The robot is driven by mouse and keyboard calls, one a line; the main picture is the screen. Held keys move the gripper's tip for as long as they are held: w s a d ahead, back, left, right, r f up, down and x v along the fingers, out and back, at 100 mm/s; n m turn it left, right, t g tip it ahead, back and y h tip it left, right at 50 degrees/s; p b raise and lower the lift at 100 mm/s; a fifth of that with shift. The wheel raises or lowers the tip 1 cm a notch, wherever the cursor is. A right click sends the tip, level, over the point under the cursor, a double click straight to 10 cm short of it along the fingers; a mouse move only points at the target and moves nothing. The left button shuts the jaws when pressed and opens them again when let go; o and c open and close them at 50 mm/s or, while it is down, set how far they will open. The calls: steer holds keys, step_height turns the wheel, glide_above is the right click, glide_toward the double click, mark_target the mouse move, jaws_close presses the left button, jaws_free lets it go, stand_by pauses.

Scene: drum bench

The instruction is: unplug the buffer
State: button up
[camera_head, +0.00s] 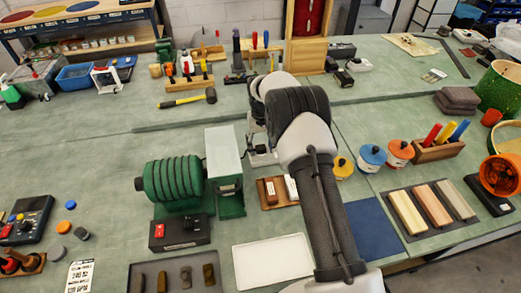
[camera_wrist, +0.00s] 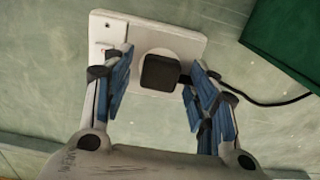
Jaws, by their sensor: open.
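In the wrist view a black plug (camera_wrist: 160,72) sits in a round socket on a white plate (camera_wrist: 118,35), which lies on the green bench. A black cable (camera_wrist: 245,98) runs from the plug to the right. My gripper (camera_wrist: 158,82) is open, with a blue-padded finger on each side of the plug and no clear contact. A dark green block (camera_wrist: 292,40) shows at upper right. In the head view the green buffer (camera_head: 175,180), with a ridged drum, stands left of my arm. My arm hides much of the plug area there.
A black switch box (camera_head: 179,232) is in front of the buffer. A brown block holder (camera_head: 277,192) and white tray (camera_head: 272,262) lie near my arm. Orange and blue-lidded jars (camera_head: 371,158) stand to its right.

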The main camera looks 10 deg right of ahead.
mark_target(261, 147)
stand_by(0.8)
jaws_close()
stand_by(0.5)
steer(key=shift+r, duration=0.15)
steer(key=shift+r+p, duration=1.8)
steer(key=shift+r, duration=1.1)
steer(key=shift+o, duration=0.3)
jaws_free()
